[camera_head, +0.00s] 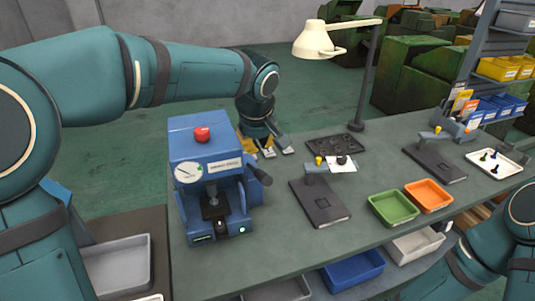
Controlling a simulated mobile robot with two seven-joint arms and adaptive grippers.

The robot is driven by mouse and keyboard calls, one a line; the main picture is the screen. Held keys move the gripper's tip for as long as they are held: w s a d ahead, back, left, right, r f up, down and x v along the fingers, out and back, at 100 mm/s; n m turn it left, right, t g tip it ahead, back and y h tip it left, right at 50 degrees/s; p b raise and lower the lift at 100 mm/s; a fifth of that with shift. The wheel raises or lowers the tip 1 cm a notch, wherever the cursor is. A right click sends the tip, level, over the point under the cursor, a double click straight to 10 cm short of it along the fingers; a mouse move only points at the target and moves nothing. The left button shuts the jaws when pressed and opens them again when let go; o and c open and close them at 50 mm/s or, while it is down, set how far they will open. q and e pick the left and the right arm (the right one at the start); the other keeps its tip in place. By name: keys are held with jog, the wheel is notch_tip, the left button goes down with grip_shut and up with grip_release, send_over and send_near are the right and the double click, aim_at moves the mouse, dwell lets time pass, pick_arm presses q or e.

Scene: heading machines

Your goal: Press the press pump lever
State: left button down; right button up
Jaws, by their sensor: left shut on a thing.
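The blue press pump (213,180) stands upright at the left of the workbench, with a red button on top and a round gauge on its front. Its black lever (260,176) sticks out from the right side and slants down to the right. My left gripper (269,150) reaches in from the upper left, behind the press and just by the lever. It is shut on the lever, though the contact is hard to make out and partly hidden by the press. My right arm shows at the lower right; its gripper is out of view.
Right of the press are dark flat fixtures (320,203), a green bin (394,207), an orange bin (428,195) and a white tray (497,161). A cream lamp (319,39) stands behind. The bench strip between the press and the near fixture is clear.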

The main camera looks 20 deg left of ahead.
aim_at(262, 172)
pick_arm(q)
jog(key=x, duration=1)
jog(key=shift+w+f+b, duration=0.2)
jog(key=shift+w+b, duration=0.15)
jog(key=shift+w, duration=0.1)
pick_arm(e)
jog(key=shift+w+f, duration=0.35)
jog(key=shift+f, duration=0.15)
jog(key=shift+f, duration=0.1)
